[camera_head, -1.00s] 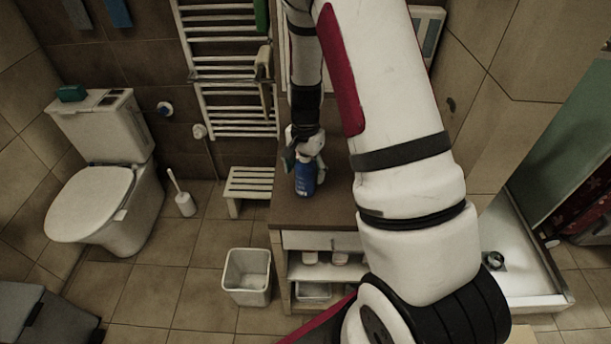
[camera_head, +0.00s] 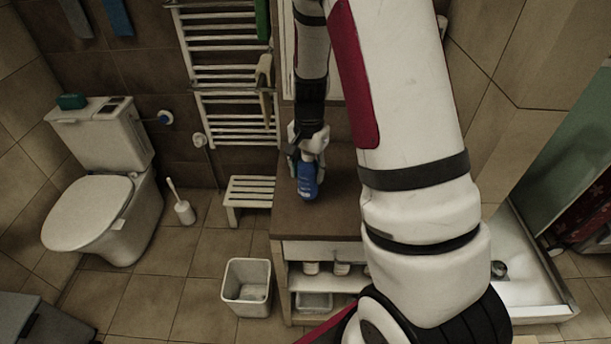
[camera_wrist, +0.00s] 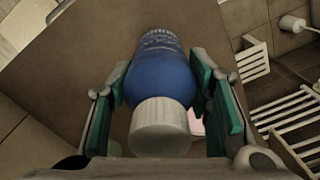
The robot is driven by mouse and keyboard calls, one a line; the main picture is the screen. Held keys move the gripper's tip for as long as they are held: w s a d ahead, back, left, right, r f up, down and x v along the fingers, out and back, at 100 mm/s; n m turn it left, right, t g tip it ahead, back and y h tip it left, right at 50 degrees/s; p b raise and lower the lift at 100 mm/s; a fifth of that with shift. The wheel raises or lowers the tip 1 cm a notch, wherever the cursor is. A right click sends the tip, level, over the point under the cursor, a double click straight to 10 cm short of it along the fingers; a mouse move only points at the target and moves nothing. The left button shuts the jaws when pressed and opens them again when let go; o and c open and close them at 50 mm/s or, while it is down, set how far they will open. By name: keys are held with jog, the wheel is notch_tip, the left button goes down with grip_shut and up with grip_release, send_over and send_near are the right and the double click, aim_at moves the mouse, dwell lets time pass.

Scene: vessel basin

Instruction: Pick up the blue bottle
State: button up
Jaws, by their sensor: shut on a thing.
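The blue bottle (camera_head: 307,183) is at my gripper (camera_head: 307,158), over the left part of the brown cabinet top in the head view. In the wrist view, the blue bottle (camera_wrist: 160,75) has its white cap toward the camera and its body between the green pads of my gripper (camera_wrist: 165,92). My gripper is shut on the bottle's sides. Whether the bottle's base touches the cabinet top cannot be told. My arm hides the right part of the cabinet.
The brown cabinet top (camera_head: 325,222) has open shelves below with small containers. A white slatted stool (camera_head: 250,189) and a bin (camera_head: 247,287) stand to its left. A towel rack (camera_head: 230,65) is on the wall behind. The toilet (camera_head: 103,190) is far left.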

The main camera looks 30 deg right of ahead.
jog(key=s+d+r, duration=0.1)
jog(key=s+d, duration=0.2)
jog(key=s, duration=1.2)
jog(key=shift+b, duration=0.45)
jog(key=shift+s+r, duration=0.1)
jog(key=shift+s, duration=0.1)
